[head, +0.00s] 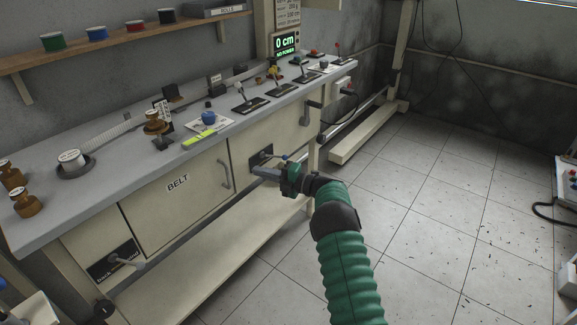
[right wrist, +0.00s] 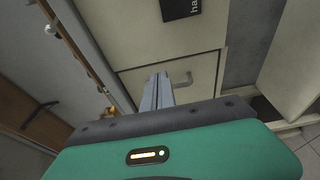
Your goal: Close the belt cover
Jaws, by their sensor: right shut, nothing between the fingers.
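The belt cover (head: 178,211) is a cream panel labelled BELT in the bench front. It looks about flush with the neighbouring panels; a small gap cannot be ruled out. A grey bar handle (head: 225,174) is at its right edge. My right gripper (head: 256,171) is shut and empty, right of that handle, in front of a black plate (head: 261,155). Contact cannot be told. In the right wrist view, the shut fingers (right wrist: 158,82) point at a cream panel, beside a grey handle (right wrist: 185,80). Which handle this is cannot be told. My left gripper is not in view.
Another lever handle (head: 125,260) sticks out at the lower left. A low shelf (head: 225,250) runs under the bench.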

